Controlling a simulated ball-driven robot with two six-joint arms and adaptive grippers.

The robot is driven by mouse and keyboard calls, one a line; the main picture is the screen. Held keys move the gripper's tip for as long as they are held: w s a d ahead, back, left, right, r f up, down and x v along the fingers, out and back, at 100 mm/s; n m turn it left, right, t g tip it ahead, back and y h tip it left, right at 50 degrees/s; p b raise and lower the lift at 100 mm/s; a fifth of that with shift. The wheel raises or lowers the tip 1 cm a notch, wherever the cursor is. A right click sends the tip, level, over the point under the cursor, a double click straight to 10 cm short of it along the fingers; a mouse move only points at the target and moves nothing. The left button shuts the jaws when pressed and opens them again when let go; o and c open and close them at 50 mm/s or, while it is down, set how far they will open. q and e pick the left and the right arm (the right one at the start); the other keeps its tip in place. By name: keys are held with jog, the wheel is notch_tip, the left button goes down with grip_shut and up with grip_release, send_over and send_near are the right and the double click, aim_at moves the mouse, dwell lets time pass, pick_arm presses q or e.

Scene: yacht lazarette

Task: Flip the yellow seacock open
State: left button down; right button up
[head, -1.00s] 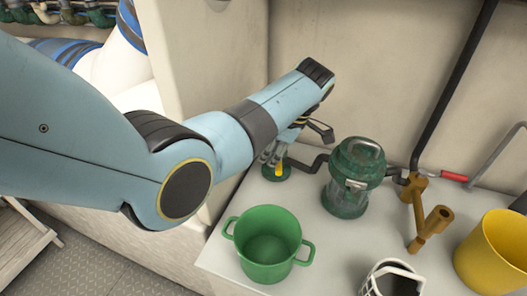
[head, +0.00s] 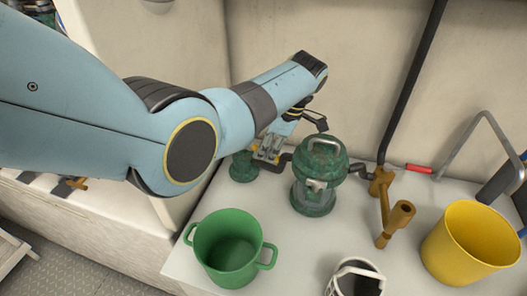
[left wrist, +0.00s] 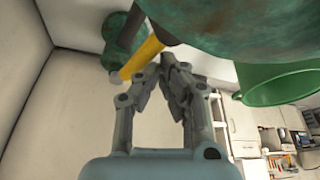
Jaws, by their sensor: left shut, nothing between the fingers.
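The seacock's green body (head: 243,168) stands on the white shelf near the left wall, left of the green lantern-shaped unit (head: 320,180). Its yellow lever (left wrist: 142,58) shows in the left wrist view, just beyond my fingertips. In the head view the lever is mostly hidden; only a small yellow bit shows by my fingers. My left gripper (head: 268,152) is between the seacock and the green unit. It also shows in the left wrist view (left wrist: 176,66), its fingers closed together with nothing between them. I cannot tell whether they touch the lever. My right gripper is not in view.
A green pot (head: 228,262) stands in front of the seacock. A brown pipe fitting (head: 385,210), a yellow bucket (head: 468,245) and a white-rimmed mug (head: 355,281) are to the right. A dark pipe (head: 412,85) rises along the back wall. A red-handled tool (head: 418,169) lies behind.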

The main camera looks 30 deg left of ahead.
pick_arm(q)
jog(key=shift+w+d+f+n+b, duration=0.15)
jog(key=shift+w+d+n+b, duration=0.05)
jog(key=shift+w+n+b, duration=0.5)
jog(key=shift+w+b, duration=0.3)
jog(key=shift+w, duration=0.15)
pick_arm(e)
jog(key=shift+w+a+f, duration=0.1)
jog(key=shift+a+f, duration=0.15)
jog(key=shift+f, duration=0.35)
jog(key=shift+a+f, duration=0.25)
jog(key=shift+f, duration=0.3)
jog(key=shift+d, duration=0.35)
